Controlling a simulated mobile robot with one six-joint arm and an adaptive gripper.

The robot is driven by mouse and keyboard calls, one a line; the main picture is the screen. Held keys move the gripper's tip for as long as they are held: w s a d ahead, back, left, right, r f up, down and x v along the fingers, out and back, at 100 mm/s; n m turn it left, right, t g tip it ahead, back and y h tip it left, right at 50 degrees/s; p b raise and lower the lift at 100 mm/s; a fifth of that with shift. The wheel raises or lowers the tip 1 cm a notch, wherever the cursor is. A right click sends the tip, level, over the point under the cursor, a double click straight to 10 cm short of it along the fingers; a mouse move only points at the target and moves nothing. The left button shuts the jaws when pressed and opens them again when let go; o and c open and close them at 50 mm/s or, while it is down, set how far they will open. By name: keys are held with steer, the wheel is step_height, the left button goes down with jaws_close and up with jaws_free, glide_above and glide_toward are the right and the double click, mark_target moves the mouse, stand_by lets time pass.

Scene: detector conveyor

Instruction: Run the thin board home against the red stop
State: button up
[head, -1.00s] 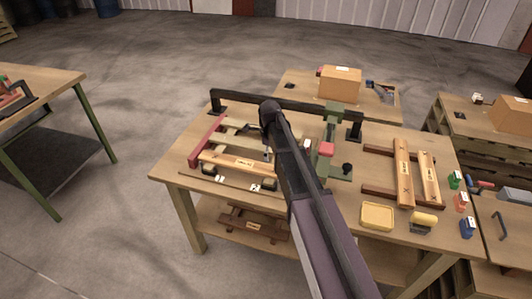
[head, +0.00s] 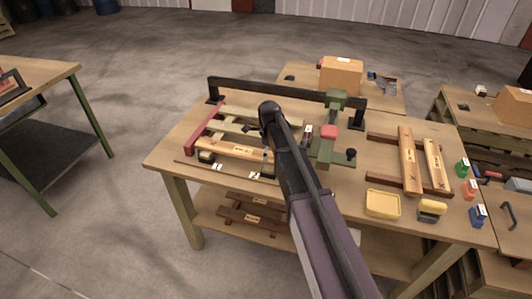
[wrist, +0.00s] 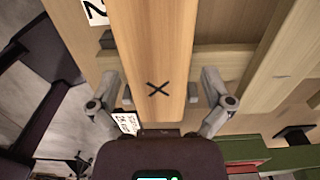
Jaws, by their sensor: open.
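The thin board (head: 230,148), pale wood with a label, lies along the front of the slatted jig on the bench. The red stop (head: 205,130) is a dark red bar across the jig's left end. I cannot tell whether the board's left end touches it. In the wrist view the board (wrist: 155,50) runs away from me, with a black X near its close end. My gripper (wrist: 160,78) is open, one finger on each side of this end, with small gaps visible. In the head view my arm hides most of the gripper.
A black rail (head: 285,92) spans the bench's back. A green clamp (head: 335,115) with a red pad stands right of my arm. Two boards (head: 409,160) lie on a dark rack at the right, with a yellow tray (head: 383,204) in front. Number tags (head: 254,175) mark the front edge.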

steer(key=shift+f, duration=0.35)
steer(key=c, duration=1)
steer(key=shift+a, duration=0.1)
steer(key=shift+w+a, duration=0.15)
steer(key=shift+a, duration=0.4)
steer(key=o, duration=1)
steer(key=shift+a, duration=0.1)
